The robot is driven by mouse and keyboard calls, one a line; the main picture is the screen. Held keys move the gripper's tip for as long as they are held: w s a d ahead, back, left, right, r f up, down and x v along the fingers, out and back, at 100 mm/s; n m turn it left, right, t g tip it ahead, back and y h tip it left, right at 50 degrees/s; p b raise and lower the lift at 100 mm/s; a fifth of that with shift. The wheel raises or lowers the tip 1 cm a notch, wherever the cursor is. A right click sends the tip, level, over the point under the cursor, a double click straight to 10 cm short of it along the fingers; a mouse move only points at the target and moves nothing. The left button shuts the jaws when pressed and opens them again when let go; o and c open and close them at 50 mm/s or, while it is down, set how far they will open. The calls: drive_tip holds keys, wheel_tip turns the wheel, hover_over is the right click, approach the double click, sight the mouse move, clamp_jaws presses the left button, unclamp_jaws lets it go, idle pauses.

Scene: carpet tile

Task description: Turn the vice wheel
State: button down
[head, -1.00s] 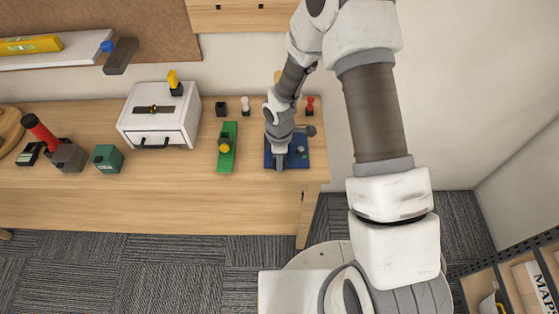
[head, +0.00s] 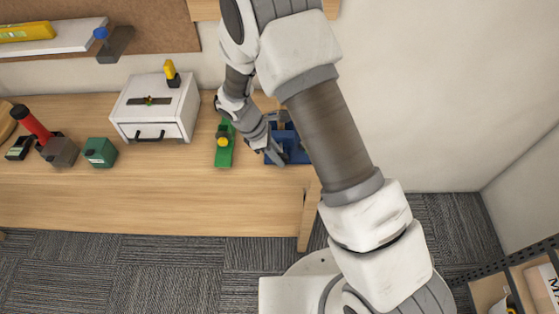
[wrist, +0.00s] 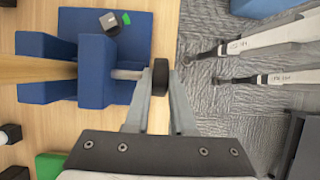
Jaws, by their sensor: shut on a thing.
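The blue vice (head: 293,146) stands at the right end of the wooden bench, partly hidden by my arm in the head view. In the wrist view, its blue jaws (wrist: 97,72) sit beside a strip of wood (wrist: 40,68), and a grey screw (wrist: 127,74) runs out to the dark vice wheel (wrist: 160,77). My gripper (wrist: 160,92) is shut on the wheel, one finger on each side of it. In the head view my gripper (head: 277,157) is tilted, reaching the vice's front from the upper left.
A green tool (head: 224,152) with a yellow knob lies close left of the vice. Farther left are a white drawer box (head: 155,108), a green box (head: 99,152) and a red-handled item (head: 35,125). A small grey block (wrist: 109,23) sits on the vice's base. The front of the bench is clear.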

drive_tip(key=h+b, duration=0.1)
drive_tip(key=h, duration=0.1)
drive_tip(key=h+b, duration=0.2)
drive_tip(key=a+f+h+b, duration=0.1)
drive_tip(key=h, duration=0.1)
drive_tip(key=shift+f+h+b, duration=0.1)
drive_tip(key=shift+h+b, duration=0.2)
drive_tip(key=shift+b, duration=0.05)
drive_tip(key=h+b, duration=0.3)
drive_tip(key=shift+f, duration=0.1)
drive_tip(key=shift+h+b, duration=0.4)
drive_tip(key=shift+h, duration=0.3)
drive_tip(key=c, duration=0.8)
unclamp_jaws()
drive_tip(key=shift+o, duration=0.2)
drive_tip(key=shift+a, duration=0.1)
